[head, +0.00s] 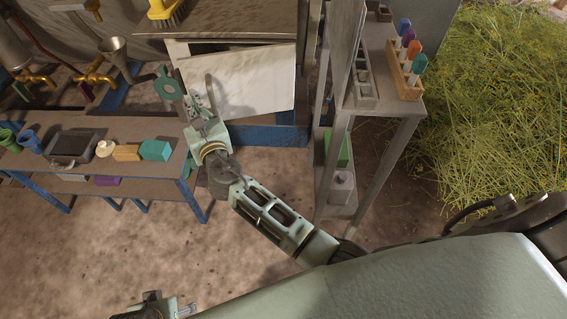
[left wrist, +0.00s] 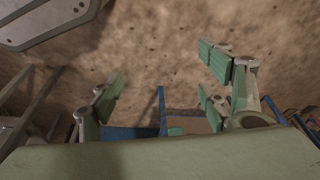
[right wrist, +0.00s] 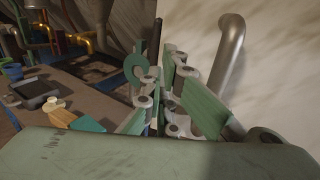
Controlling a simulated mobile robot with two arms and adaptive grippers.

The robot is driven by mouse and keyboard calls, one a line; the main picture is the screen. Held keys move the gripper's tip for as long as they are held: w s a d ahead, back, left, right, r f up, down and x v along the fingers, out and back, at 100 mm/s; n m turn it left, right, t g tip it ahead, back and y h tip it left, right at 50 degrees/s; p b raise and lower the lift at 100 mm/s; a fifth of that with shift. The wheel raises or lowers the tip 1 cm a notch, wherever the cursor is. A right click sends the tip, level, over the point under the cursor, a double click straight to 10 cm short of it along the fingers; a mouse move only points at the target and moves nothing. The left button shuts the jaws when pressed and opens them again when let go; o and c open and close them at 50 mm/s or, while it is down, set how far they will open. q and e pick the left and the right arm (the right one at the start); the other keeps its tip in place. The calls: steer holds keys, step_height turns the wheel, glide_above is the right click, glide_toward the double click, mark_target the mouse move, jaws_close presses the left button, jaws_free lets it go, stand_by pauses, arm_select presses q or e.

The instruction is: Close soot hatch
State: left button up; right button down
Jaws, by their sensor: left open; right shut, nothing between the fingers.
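The soot hatch looks like a pale flat panel (head: 255,82) below the top of a cabinet, standing at an angle to the cabinet front, so it appears ajar. In the right wrist view the panel (right wrist: 285,60) fills the right side, with a grey bar handle (right wrist: 229,65) on it. My right gripper (head: 208,93) is shut and empty beside the panel's left edge; its fingers (right wrist: 167,90) are left of the handle. I cannot tell whether it touches the panel. My left gripper (left wrist: 160,85) is open and empty over bare floor, far from the hatch.
A teal ring-shaped part (head: 165,88) is close left of my right gripper. A low bench (head: 120,171) with a dark tray (head: 72,147) and coloured blocks stands left. A metal rack (head: 392,112) stands right, beside cut herbs (head: 490,90). The floor (head: 130,245) in front is clear.

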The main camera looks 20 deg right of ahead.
steer(key=w, duration=0.2)
steer(key=w+d, duration=0.1)
steer(key=w, duration=0.1)
steer(key=w+b, duration=0.1)
steer(key=w, duration=0.2)
steer(key=shift+w+d, duration=0.1)
steer(key=shift+d, duration=0.25)
arm_select(q)
step_height(320, 180, up, 4)
steer(key=shift+w+r, duration=0.1)
steer(key=shift+r, duration=0.1)
arm_select(e)
steer(key=shift+w+d+r, duration=0.1)
steer(key=shift+r, duration=0.1)
steer(key=shift+r, duration=0.1)
arm_select(q)
steer(key=shift+a, duration=0.1)
